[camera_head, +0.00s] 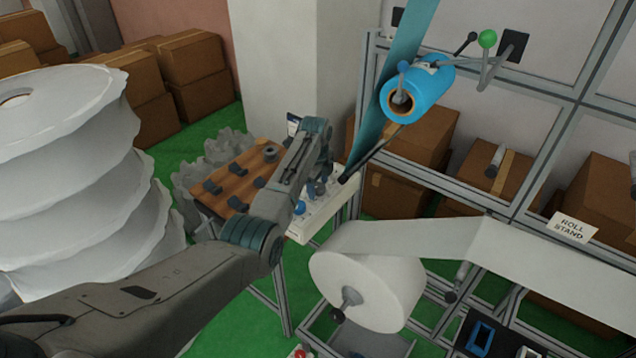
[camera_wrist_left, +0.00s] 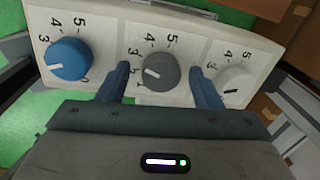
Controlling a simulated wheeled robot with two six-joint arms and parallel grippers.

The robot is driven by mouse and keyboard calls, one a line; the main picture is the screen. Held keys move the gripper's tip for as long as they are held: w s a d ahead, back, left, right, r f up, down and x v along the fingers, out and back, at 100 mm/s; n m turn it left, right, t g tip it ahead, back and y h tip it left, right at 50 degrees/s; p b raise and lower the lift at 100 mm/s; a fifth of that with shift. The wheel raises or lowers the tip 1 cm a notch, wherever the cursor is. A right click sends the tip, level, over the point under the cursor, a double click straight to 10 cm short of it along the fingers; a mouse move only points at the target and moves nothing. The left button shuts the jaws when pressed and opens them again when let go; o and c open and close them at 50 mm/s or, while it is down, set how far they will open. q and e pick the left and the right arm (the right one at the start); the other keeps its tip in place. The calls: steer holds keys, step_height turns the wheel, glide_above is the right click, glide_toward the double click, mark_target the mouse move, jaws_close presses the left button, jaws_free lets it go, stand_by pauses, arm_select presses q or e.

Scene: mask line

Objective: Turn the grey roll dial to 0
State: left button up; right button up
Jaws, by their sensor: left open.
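In the left wrist view a white panel (camera_wrist_left: 112,22) carries three dials in a row, each with a printed number scale. The grey dial (camera_wrist_left: 163,72) is in the middle. Its white mark points left, near the 3 side of its scale; part of the lower scale is hidden by my gripper. My left gripper (camera_wrist_left: 160,86) is open, with one finger on each side of the grey dial; I cannot tell whether either finger touches it. In the head view my left gripper (camera_head: 318,188) is over the panel (camera_head: 328,218), and the grey dial is hard to make out there.
A blue dial (camera_wrist_left: 68,59) stands left of the grey one and a white dial (camera_wrist_left: 235,85) right of it, both close to my fingers. A white roll (camera_head: 375,285) and a brown board with dark hooks (camera_head: 240,178) flank the panel. A blue roll (camera_head: 418,88) hangs above.

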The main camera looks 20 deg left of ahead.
arm_select(q)
steer(key=c, duration=1)
arm_select(e)
steer(key=shift+s+d, duration=0.1)
steer(key=shift+s, duration=0.4)
